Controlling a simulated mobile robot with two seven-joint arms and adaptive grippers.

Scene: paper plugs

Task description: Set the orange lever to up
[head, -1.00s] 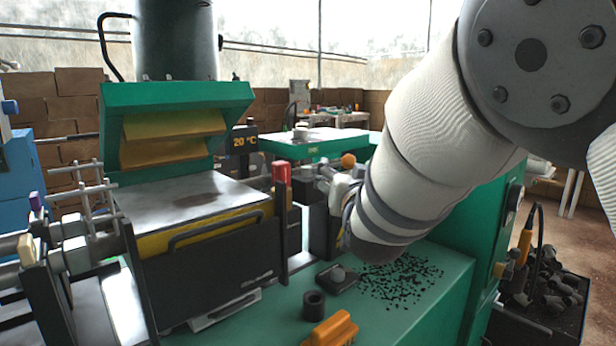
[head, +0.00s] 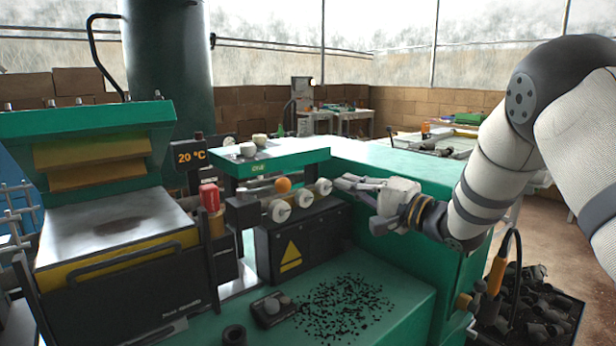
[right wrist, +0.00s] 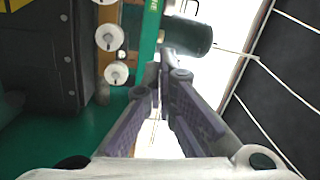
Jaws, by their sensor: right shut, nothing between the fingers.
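My right gripper (head: 340,182) is shut and empty. It points left, just right of the discs and apart from the orange knob. In the right wrist view my closed fingers (right wrist: 168,62) are in the middle, with the discs (right wrist: 113,54) to their left. I cannot make out the orange knob there. My left gripper is not in view.
Black bits (head: 343,307) lie on the green bench top (head: 405,290). A bin (head: 545,310) stands at lower right.

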